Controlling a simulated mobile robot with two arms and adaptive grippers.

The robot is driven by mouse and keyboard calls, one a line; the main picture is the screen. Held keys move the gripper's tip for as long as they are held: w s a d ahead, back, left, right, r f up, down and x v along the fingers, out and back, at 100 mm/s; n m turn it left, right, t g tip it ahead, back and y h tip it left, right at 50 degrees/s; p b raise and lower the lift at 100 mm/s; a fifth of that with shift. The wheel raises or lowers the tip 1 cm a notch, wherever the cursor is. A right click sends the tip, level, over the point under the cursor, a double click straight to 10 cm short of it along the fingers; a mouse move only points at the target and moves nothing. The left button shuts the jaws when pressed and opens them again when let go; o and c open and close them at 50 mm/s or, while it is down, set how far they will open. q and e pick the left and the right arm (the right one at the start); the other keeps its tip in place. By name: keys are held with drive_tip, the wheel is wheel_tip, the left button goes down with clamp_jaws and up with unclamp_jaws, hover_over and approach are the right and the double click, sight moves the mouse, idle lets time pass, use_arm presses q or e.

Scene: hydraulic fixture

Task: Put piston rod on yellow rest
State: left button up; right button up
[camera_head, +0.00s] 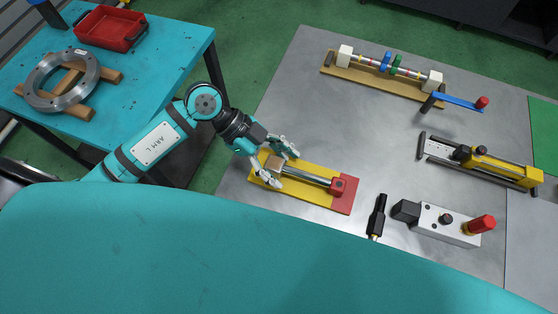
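A yellow board (317,197) with a red end lies on the grey table. A shiny silver rod (312,178), which looks like the piston rod, lies lengthwise over the board. Its right end meets a red block (338,186), and a tan block (274,164) is at its left end. My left gripper (287,169) is over the left end of the board. Its fingers are spread, one on each side of the rod's left part; I cannot tell whether they touch it. My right gripper is not in view.
A black tool (377,216) and a grey block fixture (447,223) with a red knob lie right of the board. A yellow cylinder fixture (496,167) and a shaft on a wooden base (375,83) lie farther back. A teal table (165,60) stands left.

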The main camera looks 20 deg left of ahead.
use_arm(q)
drive_tip(key=shift+a+f, duration=0.2)
drive_tip(key=shift+f, duration=0.1)
drive_tip(key=shift+r, duration=0.25)
drive_tip(key=b+v, duration=0.1)
drive_tip(key=v, duration=1.1)
drive_tip(key=shift+r, duration=0.55)
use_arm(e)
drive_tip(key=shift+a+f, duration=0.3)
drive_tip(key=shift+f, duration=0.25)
use_arm(q)
drive_tip(key=shift+w, duration=0.1)
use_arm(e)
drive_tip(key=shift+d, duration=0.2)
